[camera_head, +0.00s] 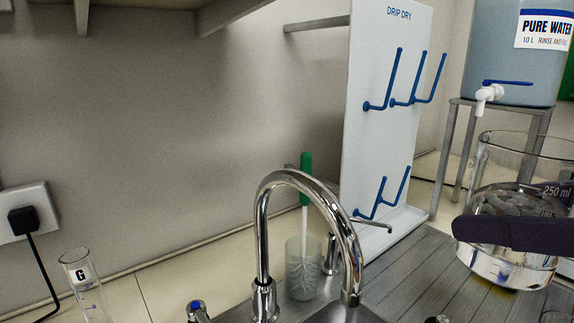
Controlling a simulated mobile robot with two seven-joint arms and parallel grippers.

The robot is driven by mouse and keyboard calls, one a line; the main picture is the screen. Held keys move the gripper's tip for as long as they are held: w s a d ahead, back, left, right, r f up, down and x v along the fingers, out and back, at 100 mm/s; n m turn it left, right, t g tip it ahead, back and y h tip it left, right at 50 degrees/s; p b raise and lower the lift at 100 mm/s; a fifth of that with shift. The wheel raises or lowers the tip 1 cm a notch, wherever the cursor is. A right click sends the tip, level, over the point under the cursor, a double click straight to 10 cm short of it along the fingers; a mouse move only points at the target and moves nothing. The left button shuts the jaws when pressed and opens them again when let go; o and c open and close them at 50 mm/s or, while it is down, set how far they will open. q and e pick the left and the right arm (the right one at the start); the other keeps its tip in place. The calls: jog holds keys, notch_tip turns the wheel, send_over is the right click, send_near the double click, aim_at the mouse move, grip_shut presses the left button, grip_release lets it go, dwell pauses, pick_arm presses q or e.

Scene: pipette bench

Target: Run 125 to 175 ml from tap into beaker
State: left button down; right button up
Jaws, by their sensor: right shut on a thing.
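A clear glass beaker (495,168) marked 250 ml is at the right edge, partly cut off. It holds clear liquid in its lower part; I cannot read the level. My right gripper (515,234) is shut on the beaker, its dark finger crossing in front of the glass. The beaker appears upright, in front of the water tank's stand. A chrome gooseneck tap (262,230) stands over the sink (345,313), left of the beaker, with no stream visible at its spout. The blue-topped tap knob (196,309) is at the bottom. My left gripper is out of view.
A pure water tank (490,60) with a white spigot (488,95) stands on a grey stand (447,150). A white drip-dry board (365,150) has blue pegs. A green-handled brush (305,165) stands in a cup behind the tap. A glass cylinder (78,270) is at lower left.

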jog(key=s+r+n+g+y+p, duration=0.1)
jog(key=s+r+p, duration=0.1)
jog(key=r+p, duration=1.7)
jog(key=s+r+n+g+y+p, duration=0.2)
jog(key=r+p, duration=1.6)
jog(key=r, duration=0.4)
jog(key=shift+s+n+p, duration=0.3)
jog(key=shift+s+p, duration=0.1)
jog(key=shift+d+f, duration=0.1)
jog(key=shift+f, duration=0.05)
